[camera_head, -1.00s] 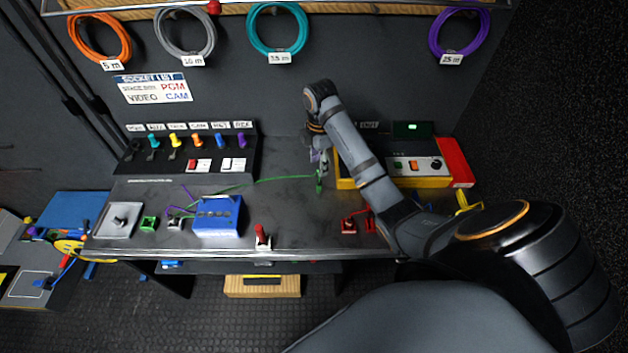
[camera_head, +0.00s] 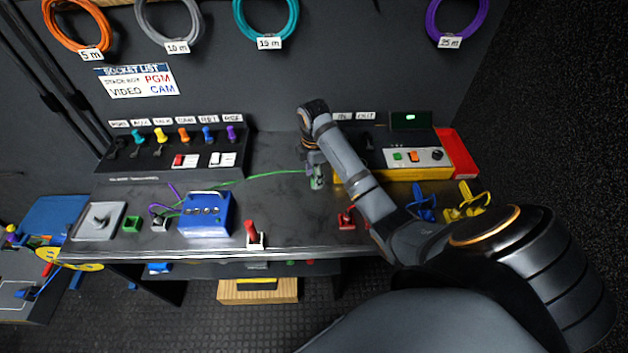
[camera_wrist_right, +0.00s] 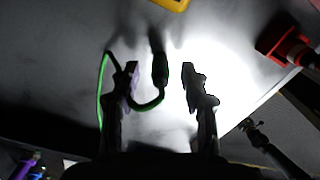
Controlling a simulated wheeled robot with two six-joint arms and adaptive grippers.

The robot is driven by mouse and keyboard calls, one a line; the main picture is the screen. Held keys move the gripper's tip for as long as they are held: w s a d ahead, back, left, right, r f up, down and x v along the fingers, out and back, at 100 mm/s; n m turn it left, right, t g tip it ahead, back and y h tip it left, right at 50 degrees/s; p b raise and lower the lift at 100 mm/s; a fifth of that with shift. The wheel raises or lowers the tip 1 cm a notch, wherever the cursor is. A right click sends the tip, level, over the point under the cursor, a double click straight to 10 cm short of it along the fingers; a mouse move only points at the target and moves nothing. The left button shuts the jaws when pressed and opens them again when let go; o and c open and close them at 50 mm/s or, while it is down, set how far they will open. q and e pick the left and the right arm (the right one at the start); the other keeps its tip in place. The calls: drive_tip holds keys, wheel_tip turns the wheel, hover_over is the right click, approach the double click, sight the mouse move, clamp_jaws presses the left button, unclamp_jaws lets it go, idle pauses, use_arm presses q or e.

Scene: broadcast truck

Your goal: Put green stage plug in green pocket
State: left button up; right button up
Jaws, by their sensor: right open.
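The green stage plug (camera_wrist_right: 160,68), a dark plug with green edging, is at the end of a thin green cable (camera_head: 262,176). The cable runs left over the bench to the blue box (camera_head: 207,222). My right gripper (camera_head: 317,182) is low over the bench at the plug. In the right wrist view its open fingers (camera_wrist_right: 160,82) have the plug between them, with a gap on each side; the cable curls by the left finger. A small green square holder (camera_head: 132,224), likely the green pocket, sits on the bench at the left. My left gripper is out of view.
A red-and-white switch (camera_head: 252,236) stands at the bench's front edge. A yellow-edged console (camera_head: 410,158) is behind.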

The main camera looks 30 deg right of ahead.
clamp_jaws()
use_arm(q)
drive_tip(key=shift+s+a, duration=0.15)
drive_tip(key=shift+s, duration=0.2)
use_arm(e)
drive_tip(key=shift+r, duration=0.15)
drive_tip(key=shift+r, duration=0.25)
wheel_tip(320, 180, up, 3)
drive_tip(key=shift+f, duration=0.2)
use_arm(q)
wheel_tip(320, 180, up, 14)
drive_tip(key=p, duration=1.4)
use_arm(e)
drive_tip(key=s+a+r, duration=0.7)
drive_tip(key=a+r, duration=0.2)
drive_tip(key=a, duration=0.3)
drive_tip(key=shift+r, duration=0.35)
